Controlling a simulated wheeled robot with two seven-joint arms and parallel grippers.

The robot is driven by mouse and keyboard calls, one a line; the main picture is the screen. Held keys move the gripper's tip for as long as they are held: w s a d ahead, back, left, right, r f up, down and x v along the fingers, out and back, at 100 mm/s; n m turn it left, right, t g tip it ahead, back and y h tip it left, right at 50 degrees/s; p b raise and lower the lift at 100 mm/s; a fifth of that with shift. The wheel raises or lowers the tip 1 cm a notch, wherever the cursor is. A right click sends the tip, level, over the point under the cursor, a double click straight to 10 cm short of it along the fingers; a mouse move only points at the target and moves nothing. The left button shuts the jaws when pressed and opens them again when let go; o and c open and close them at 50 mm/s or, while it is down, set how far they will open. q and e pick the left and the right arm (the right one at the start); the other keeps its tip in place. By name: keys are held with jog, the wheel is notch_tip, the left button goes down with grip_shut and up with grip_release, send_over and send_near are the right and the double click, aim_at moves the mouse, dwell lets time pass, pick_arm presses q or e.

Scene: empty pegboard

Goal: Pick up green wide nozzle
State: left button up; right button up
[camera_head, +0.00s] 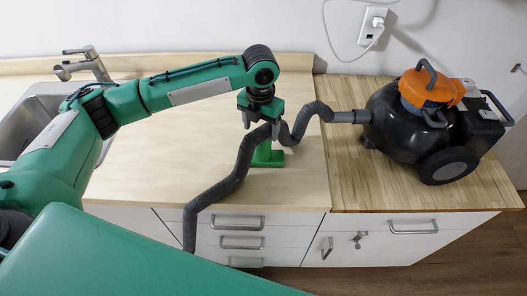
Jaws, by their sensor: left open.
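The green wide nozzle (267,156) stands on the wooden counter, with a flat green foot at its base. Its upper part is hidden behind the dark hose and my gripper. My left gripper (261,122) comes down from above, directly over the nozzle in the picture. Its dark fingers are apart, pointing down, near the top of the nozzle and the hose. I cannot tell whether the fingers touch either one. My right gripper is not in view.
A dark ribbed hose (228,184) runs from the black and orange vacuum (408,120) across the counter (305,190) and hangs over its front edge. A sink (38,112) with a faucet (84,66) is at the left.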

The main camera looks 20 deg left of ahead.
aim_at(263, 142)
pick_arm(q)
jog(key=shift+f, duration=0.4)
jog(key=shift+s+d+f+p, duration=0.1)
jog(key=shift+d+f+p, duration=0.15)
jog(key=shift+f+p, duration=0.75)
notch_tip(263, 142, down, 2)
jog(key=shift+f+p, duration=0.25)
jog(key=shift+p, duration=0.05)
jog(key=shift+f, duration=0.45)
jog(key=shift+c, duration=0.2)
jog(key=c, duration=1.4)
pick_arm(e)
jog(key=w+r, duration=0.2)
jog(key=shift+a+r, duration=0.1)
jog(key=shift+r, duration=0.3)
